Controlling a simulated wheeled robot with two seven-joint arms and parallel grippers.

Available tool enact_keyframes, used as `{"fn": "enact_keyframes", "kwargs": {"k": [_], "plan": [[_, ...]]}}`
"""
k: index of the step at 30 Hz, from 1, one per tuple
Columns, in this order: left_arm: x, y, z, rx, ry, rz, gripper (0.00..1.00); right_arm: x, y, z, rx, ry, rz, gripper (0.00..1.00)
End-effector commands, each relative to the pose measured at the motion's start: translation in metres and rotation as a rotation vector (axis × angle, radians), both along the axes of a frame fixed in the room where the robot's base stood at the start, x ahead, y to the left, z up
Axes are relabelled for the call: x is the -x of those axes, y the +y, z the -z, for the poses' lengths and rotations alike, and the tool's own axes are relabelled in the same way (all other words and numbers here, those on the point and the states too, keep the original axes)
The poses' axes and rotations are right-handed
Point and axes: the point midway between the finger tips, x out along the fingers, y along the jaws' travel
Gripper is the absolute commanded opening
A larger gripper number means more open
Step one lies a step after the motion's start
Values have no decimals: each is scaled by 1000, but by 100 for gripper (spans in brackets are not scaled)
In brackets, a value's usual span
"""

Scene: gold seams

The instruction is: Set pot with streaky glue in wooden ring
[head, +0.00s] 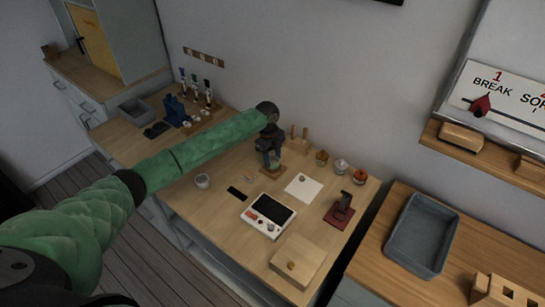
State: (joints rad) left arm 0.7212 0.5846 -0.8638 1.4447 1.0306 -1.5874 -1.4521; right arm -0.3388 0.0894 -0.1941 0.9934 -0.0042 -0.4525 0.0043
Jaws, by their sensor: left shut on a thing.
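My left gripper (270,158) comes in on the green arm and is low over the worktable, above a small brown wooden piece (274,172). It is shut on a small greenish pot (272,165), mostly hidden by the fingers. Whether the pot touches the wooden piece, and whether that piece is the ring, I cannot tell. Any glue streaks are too small to see. Several small jars, among them an amber one (321,158), a pale one (341,166) and a red-topped one (360,177), stand to the right. My right gripper is not in view.
A white sheet (304,187) with a small round thing, a device with a dark screen (269,215), a dark red stand (340,211) and a wooden box (297,262) lie nearer. A grey tray (421,235) is on the right counter.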

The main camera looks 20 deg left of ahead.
Motion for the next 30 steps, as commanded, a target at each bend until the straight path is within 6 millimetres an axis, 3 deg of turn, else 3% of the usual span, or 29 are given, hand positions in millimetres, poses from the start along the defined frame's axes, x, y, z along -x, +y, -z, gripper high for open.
{"fn": "enact_keyframes", "kwargs": {"k": [30], "plan": [[0,0,10,0,1,0,22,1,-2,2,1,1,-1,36]]}}
